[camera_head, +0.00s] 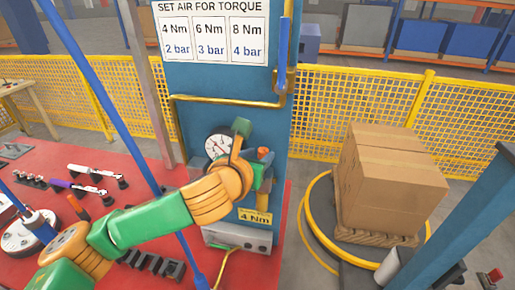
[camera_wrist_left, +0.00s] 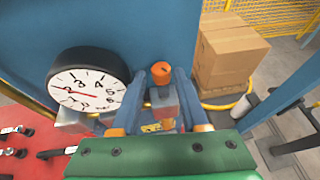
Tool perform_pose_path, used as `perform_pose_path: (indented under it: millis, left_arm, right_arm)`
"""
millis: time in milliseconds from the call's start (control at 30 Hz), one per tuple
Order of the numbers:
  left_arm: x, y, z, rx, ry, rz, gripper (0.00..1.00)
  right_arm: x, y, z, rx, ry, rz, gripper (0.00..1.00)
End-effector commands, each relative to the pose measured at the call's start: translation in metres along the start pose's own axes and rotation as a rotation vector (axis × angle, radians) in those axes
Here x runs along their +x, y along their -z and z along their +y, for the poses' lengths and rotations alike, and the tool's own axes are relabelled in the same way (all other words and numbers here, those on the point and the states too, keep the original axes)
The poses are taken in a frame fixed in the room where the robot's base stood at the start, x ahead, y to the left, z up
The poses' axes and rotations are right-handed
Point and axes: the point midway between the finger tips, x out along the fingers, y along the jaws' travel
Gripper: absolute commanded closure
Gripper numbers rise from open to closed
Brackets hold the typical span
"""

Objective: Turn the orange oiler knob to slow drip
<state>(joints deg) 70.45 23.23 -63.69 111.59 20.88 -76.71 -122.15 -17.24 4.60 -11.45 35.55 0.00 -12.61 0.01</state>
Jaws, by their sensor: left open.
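The orange oiler knob (camera_head: 264,152) shows on the blue column, right of the round pressure gauge (camera_head: 217,146). In the left wrist view the knob (camera_wrist_left: 161,69) is a small orange cap above a grey body, right of the gauge (camera_wrist_left: 88,88). My left gripper (camera_head: 262,174) is at the oiler, its fingers partly hidden by my wrist in the head view. In the wrist view its blue fingers (camera_wrist_left: 160,80) stand apart, one on each side of the knob. I cannot tell whether they touch it. My right gripper is not in view.
A yellow 4 Nm label (camera_head: 255,216) and a grey box (camera_head: 237,236) are below the oiler. A torque chart (camera_head: 211,34) is above. Tools lie on the red bench (camera_head: 137,180) at left. A carton stack (camera_head: 390,180) stands at right on a pallet.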

Motion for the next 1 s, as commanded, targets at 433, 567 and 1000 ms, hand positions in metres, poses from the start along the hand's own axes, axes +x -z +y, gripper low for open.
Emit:
perform_pose_path:
  millis: [433,567,1000]
  left_arm:
    - [0.0066,0.0007,-0.0002,0.002,0.0,-0.001,0.96]
    - [0.0065,0.0007,-0.0001,0.001,0.0,-0.001,1.0]
    - [0.0065,-0.0001,-0.0045,-0.055,-0.139,-0.002,1.0]
  right_arm:
    - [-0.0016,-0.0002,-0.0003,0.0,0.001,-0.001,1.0]
    - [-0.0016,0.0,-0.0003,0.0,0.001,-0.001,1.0]
    - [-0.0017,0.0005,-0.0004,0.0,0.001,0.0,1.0]
